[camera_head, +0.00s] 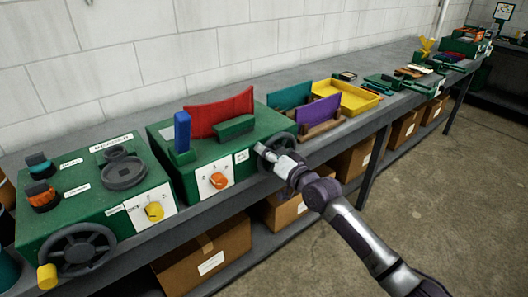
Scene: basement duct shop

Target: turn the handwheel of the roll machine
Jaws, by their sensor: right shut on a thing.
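A green machine (160,143) with a curved red sheet (222,113) and a blue upright block (182,131) stands on the bench in the middle left. Its dark handwheel (287,137) is on its right front side, partly hidden by my right gripper. My right gripper (262,150) reaches in from the lower right and is shut on the handwheel; the exact contact is hard to see. My left gripper is out of view.
Another green machine (88,212) at the left has its own handwheel (82,250) with a yellow knob. An orange dial (219,180) is on the middle machine's front. A yellow tray (345,97) lies to the right. Cardboard boxes (205,262) sit below; the floor at right is clear.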

